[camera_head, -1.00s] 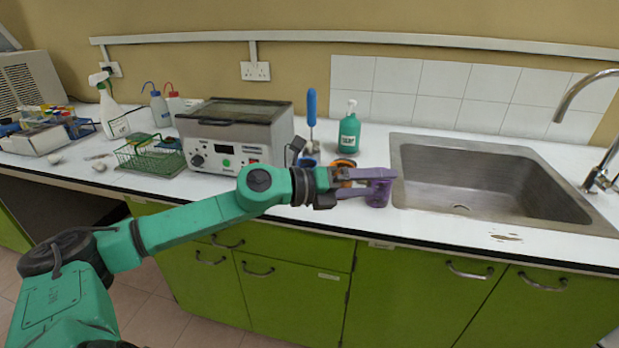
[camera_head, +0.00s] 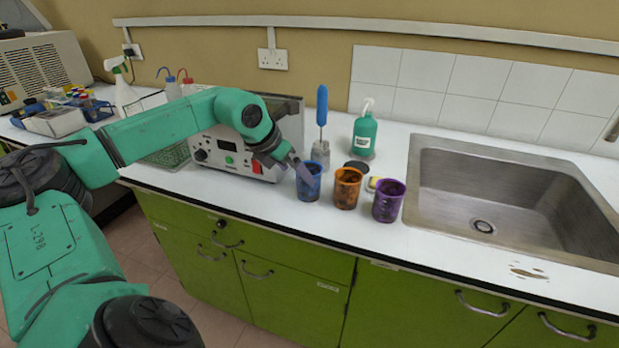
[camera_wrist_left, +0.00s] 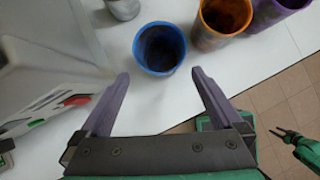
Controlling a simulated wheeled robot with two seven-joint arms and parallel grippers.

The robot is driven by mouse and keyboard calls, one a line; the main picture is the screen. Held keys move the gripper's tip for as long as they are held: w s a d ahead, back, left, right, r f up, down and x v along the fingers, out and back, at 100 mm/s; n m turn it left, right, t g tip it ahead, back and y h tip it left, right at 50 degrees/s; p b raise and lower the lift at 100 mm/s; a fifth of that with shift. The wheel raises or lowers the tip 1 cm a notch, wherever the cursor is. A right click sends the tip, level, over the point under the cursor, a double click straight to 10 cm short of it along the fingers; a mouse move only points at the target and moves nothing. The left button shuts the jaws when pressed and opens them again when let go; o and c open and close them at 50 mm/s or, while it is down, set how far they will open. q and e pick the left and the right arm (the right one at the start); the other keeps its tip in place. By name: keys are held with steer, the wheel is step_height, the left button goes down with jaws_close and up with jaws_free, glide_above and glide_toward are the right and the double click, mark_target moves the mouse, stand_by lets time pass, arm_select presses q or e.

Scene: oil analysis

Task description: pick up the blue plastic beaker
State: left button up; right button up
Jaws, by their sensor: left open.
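The blue plastic beaker (camera_head: 308,182) stands upright on the white counter near its front edge, leftmost of three beakers in a row. My left gripper (camera_head: 295,166) is beside it, on its left, with a finger close to its rim. In the left wrist view the blue beaker (camera_wrist_left: 159,48) lies ahead of the open jaws (camera_wrist_left: 158,82), roughly centred, with nothing between the fingers. I cannot tell from the head view whether a finger touches the beaker.
An orange beaker (camera_head: 347,188) and a purple beaker (camera_head: 388,201) stand to the right, close together. A grey heating unit (camera_head: 240,150) stands close on the left. A brush in a holder (camera_head: 321,140) and a green bottle (camera_head: 365,133) stand behind. The sink (camera_head: 490,195) is at the right.

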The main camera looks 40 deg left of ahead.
mark_target(302, 199)
arm_select(q)
steer(key=x, duration=0.3)
steer(key=shift+w+p, duration=0.3)
steer(key=shift+w, duration=0.05)
steer(key=p+x, duration=0.1)
steer(key=x, duration=0.4)
steer(key=shift+s+d+f+p, duration=0.1)
steer(key=shift+s+p, duration=0.05)
steer(key=shift+p, duration=0.25)
steer(key=shift+f, duration=0.1)
steer(key=c, duration=1.2)
arm_select(e)
step_height(302, 199, up, 3)
steer(key=shift+w+f, duration=0.1)
arm_select(q)
steer(key=shift+r, duration=0.55)
step_height(302, 199, up, 19)
steer(key=p, duration=0.2)
steer(key=shift+p, duration=0.4)
arm_select(e)
step_height(302, 199, up, 3)
steer(key=shift+f, duration=0.1)
